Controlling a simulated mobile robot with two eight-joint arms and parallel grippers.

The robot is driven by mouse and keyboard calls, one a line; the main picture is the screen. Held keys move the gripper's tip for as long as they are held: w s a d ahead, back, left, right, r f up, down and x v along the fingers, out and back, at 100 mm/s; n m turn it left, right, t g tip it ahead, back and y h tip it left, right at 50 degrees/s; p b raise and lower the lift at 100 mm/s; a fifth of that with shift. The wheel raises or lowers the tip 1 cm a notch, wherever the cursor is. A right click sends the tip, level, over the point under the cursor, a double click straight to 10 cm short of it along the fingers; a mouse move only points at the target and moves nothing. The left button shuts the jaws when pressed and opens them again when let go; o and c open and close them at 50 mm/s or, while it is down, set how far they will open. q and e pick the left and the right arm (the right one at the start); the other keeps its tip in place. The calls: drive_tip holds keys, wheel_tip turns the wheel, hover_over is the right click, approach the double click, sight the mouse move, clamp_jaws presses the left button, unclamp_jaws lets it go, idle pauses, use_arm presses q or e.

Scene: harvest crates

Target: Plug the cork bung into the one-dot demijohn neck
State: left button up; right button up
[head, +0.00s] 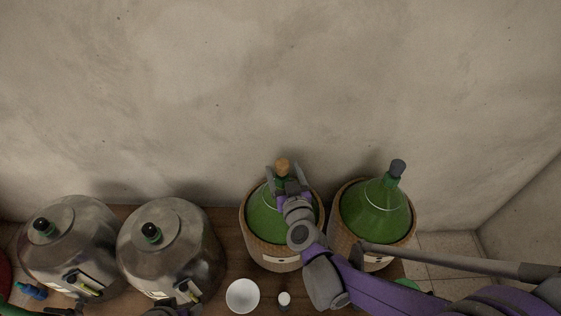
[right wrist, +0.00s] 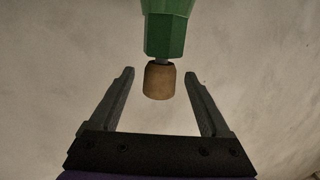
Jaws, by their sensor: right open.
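The tan cork bung (head: 282,164) sits upright at the top of the green neck of the left of two wicker-cased demijohns (head: 262,222). In the right wrist view the cork (right wrist: 159,82) is in line with the green neck (right wrist: 166,30), with a short narrow grey part between them. My right gripper (head: 285,172) is open around the cork; its fingers (right wrist: 160,80) stand on both sides, with a gap to each. The demijohn labels are too small to read dots.
Two metal vessels (head: 70,235) (head: 185,240) with dark stoppers stand left. A white bowl (head: 242,295) and a small white-topped item (head: 284,299) lie in front. A wall rises close behind.

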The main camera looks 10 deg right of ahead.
use_arm(q)
drive_tip(key=shift+r, duration=0.45)
use_arm(e)
drive_tip(key=s, duration=0.6)
drive_tip(key=shift+s+r, duration=0.15)
drive_tip(key=shift+r, duration=0.3)
drive_tip(key=shift+d, duration=0.1)
drive_tip(key=s+d+f+g, duration=0.2)
drive_tip(key=s+f+g, duration=0.15)
drive_tip(key=s, duration=0.35)
drive_tip(key=s+d+f+g, duration=0.2)
drive_tip(key=s+g, duration=0.2)
drive_tip(key=s, duration=0.3)
drive_tip(key=s+d+f+g, duration=0.2)
drive_tip(key=s+g, duration=0.2)
drive_tip(key=s, duration=0.4)
use_arm(q)
wheel_tip(320, 180, up, 23)
drive_tip(key=w+t+p, duration=0.1)
drive_tip(key=p, duration=1.9)
drive_tip(key=shift+w+p, duration=0.25)
drive_tip(key=shift+p, duration=0.1)
use_arm(e)
wheel_tip(320, 180, up, 23)
drive_tip(key=w, duration=0.1)
drive_tip(key=shift+w+d+f+t+h, duration=0.15)
drive_tip(key=shift+d+f+t+h, duration=0.05)
drive_tip(key=shift+d+t+h, duration=0.15)
